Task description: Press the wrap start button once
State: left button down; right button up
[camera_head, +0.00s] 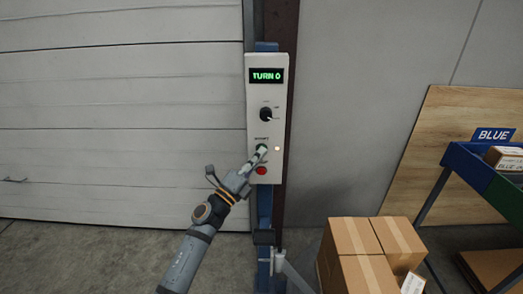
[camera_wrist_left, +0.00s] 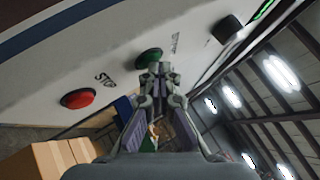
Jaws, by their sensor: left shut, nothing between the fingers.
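A white control panel (camera_head: 254,96) stands on a blue post, with a green-lit display (camera_head: 266,76) reading "TURN 0". The green start button (camera_head: 263,146) is in the panel's lower half, partly covered by my left gripper (camera_head: 260,152). In the left wrist view the green button (camera_wrist_left: 148,56) shows just behind the closed fingertips of the left gripper (camera_wrist_left: 158,70). The fingers are shut with nothing between them. I cannot tell whether the tips touch the button. My right gripper is in neither view.
A red button (camera_head: 261,170), labelled STOP in the wrist view (camera_wrist_left: 77,98), sits below the green one. A black knob (camera_head: 266,114) sits above it, and a small pale light (camera_head: 277,148) beside it. Cardboard boxes (camera_head: 360,252) and a blue-labelled rack (camera_head: 462,160) stand at right.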

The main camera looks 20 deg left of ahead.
pick_arm(q)
jog(key=shift+s+d, duration=0.2)
jog(key=shift+s, duration=0.6)
jog(key=shift+s+d+p, duration=0.2)
jog(key=shift+s+d, duration=0.05)
jog(key=shift+s, duration=0.55)
jog(key=shift+s+d+p, duration=0.15)
jog(key=shift+s+d, duration=0.05)
jog(key=shift+s, duration=0.6)
jog(key=shift+s+d+p, duration=0.2)
jog(key=shift+s+d, duration=0.05)
jog(key=shift+s, duration=0.55)
